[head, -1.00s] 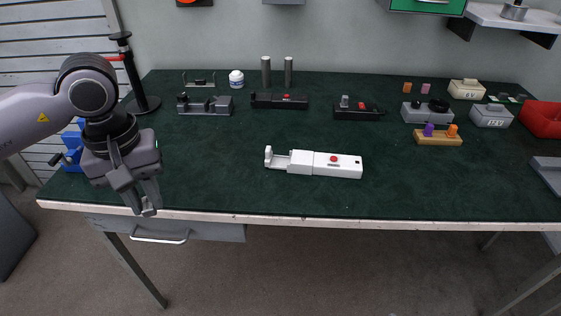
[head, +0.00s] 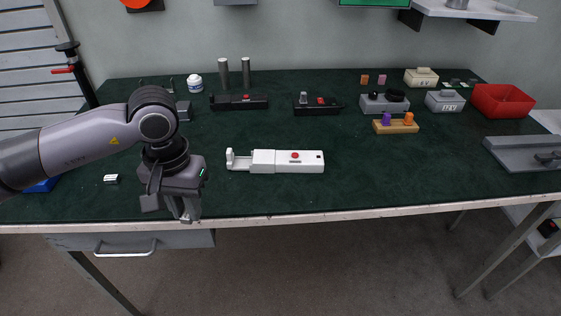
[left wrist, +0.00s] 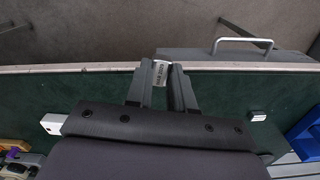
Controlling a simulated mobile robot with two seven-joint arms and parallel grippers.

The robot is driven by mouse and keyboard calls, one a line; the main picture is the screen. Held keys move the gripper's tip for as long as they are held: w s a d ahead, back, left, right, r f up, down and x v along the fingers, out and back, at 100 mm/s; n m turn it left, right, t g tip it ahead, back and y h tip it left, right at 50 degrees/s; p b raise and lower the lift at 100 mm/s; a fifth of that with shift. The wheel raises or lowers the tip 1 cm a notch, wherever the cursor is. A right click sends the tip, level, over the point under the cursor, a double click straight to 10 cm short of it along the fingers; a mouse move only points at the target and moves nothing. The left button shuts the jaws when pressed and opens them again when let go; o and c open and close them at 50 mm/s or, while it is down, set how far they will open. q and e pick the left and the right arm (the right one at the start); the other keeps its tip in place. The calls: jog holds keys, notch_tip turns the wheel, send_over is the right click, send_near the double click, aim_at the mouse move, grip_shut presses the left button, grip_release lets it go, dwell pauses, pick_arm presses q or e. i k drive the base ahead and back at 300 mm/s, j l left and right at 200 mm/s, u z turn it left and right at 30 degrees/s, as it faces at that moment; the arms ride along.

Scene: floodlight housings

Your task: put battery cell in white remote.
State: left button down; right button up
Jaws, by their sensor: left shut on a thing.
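The white remote (head: 262,161) lies on the green table top. It has a red button on its right part and a narrow open section at the left with an upright end piece. My left gripper (head: 187,216) is left of and nearer than the remote, over the table's front edge. In the left wrist view it (left wrist: 160,78) is shut on a small silver battery cell (left wrist: 159,72) with dark lettering. The cell is hard to make out in the head view. A white corner of the remote (left wrist: 52,123) shows in the left wrist view. My right gripper is out of view.
A small white and dark block (head: 111,178) lies left on the mat. A wooden block with purple and orange pegs (head: 396,126) and a red bin (head: 502,101) are right. The mat right of the remote is clear.

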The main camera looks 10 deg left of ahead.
aim_at(242, 163)
jog(key=i+j+z, duration=0.1)
jog(key=z, duration=0.25)
jog(key=i+j+z, duration=0.1)
jog(key=z, duration=0.25)
jog(key=i+j, duration=0.4)
jog(key=j, duration=0.05)
